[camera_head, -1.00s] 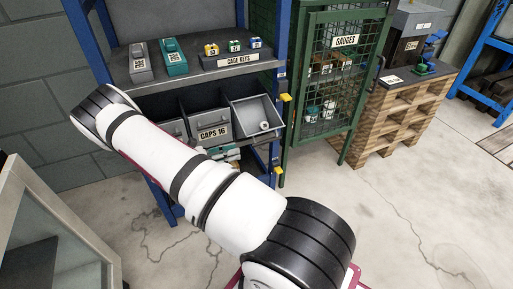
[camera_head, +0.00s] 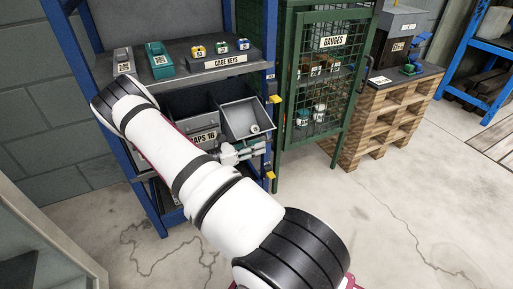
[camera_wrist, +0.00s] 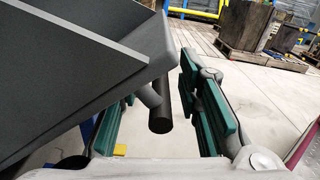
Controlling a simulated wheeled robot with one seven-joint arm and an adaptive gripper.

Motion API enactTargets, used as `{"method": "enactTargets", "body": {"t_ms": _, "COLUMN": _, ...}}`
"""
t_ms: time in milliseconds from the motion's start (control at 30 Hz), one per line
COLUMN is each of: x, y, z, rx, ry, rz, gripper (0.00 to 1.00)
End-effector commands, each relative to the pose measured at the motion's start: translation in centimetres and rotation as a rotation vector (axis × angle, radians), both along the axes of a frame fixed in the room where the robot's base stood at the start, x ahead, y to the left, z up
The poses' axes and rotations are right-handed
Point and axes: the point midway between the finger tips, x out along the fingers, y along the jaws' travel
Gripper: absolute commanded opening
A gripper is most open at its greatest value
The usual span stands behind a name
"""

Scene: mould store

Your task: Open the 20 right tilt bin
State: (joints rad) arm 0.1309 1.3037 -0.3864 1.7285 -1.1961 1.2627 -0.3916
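The right tilt bin (camera_head: 240,119) is a grey bin at the right end of the bin row in the head view. It is tilted out, its top open, with a small white ring-shaped thing (camera_head: 254,129) inside; I cannot read its label. My gripper (camera_head: 243,152) is just below its front. In the wrist view the bin's dark wall (camera_wrist: 70,70) fills the upper left. A dark bar-like handle (camera_wrist: 160,112) lies between the green finger pads of my gripper (camera_wrist: 158,88). The fingers are apart, with a clear gap on the right pad's side.
The neighbouring bin marked CAPS 16 (camera_head: 195,120) is left of it, partly behind my arm. The CAGE KEYS shelf (camera_head: 190,72) is above. A blue post (camera_head: 270,110) with yellow catches and the green GAUGES cage (camera_head: 325,80) stand close on the right. Floor in front is clear.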

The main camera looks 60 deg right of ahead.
Motion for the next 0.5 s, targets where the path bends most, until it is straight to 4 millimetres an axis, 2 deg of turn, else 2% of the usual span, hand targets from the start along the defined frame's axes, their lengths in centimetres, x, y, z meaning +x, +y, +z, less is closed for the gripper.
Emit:
{"method": "enactTargets", "body": {"t_ms": 367, "x": -0.37, "y": -0.56, "z": 0.01, "rx": 0.001, "ry": -0.001, "rz": 0.000, "gripper": 0.31}}
{"method": "enactTargets", "body": {"t_ms": 400, "x": -0.36, "y": -0.55, "z": 0.01, "rx": 0.001, "ry": -0.001, "rz": 0.000, "gripper": 0.27}}
{"method": "enactTargets", "body": {"t_ms": 500, "x": -0.36, "y": -0.54, "z": 0.01, "rx": 0.000, "ry": 0.000, "rz": 0.000, "gripper": 0.04}}
